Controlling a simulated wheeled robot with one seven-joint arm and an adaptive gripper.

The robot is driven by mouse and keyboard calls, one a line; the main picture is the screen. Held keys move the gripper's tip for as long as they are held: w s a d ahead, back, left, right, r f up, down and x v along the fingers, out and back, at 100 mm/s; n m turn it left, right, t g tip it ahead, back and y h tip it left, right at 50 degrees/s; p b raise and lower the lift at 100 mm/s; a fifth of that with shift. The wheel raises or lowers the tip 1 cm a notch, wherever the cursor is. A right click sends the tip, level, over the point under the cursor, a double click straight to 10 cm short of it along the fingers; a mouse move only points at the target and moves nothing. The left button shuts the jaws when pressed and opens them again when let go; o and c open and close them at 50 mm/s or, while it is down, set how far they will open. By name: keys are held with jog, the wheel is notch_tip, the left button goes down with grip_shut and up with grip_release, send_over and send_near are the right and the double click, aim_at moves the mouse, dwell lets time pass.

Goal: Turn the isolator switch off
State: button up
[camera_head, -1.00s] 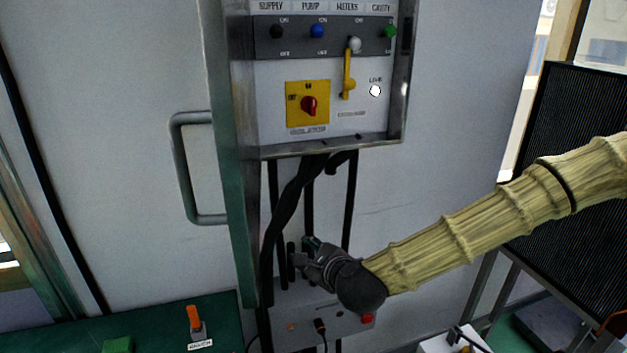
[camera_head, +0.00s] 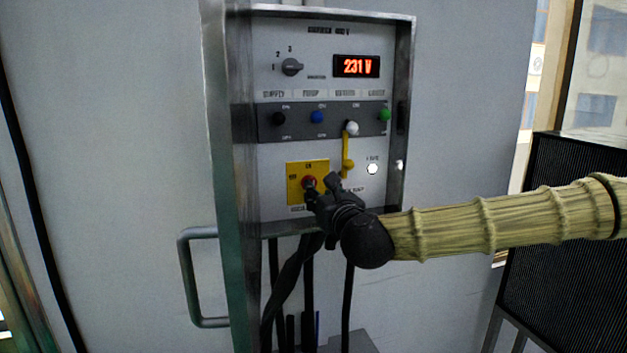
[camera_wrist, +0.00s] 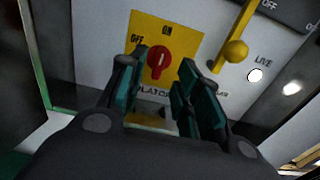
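The isolator switch is a red rotary knob (camera_head: 309,182) on a yellow plate (camera_head: 294,170) low on the control panel. In the wrist view the red knob (camera_wrist: 157,61) looks roughly upright, its grip lined up towards the ON label above; OFF is at the plate's upper left. My gripper (camera_head: 320,189) is at the plate's lower right in the head view. In the wrist view my gripper (camera_wrist: 164,62) is open, with the knob showing between the two fingertips. I cannot tell whether a finger touches it.
A yellow lever (camera_head: 347,152) with a ball end is close to the right of the plate, with a white LIVE lamp (camera_head: 372,169) beyond. Above are coloured toggles (camera_head: 317,117) and a display (camera_head: 357,67) reading 231 V. The metal cabinet rim (camera_head: 405,100) stands proud; cables (camera_head: 300,275) hang below.

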jog(key=shift+p+x, duration=0.85)
jog(key=shift+x, duration=1.6)
grip_shut()
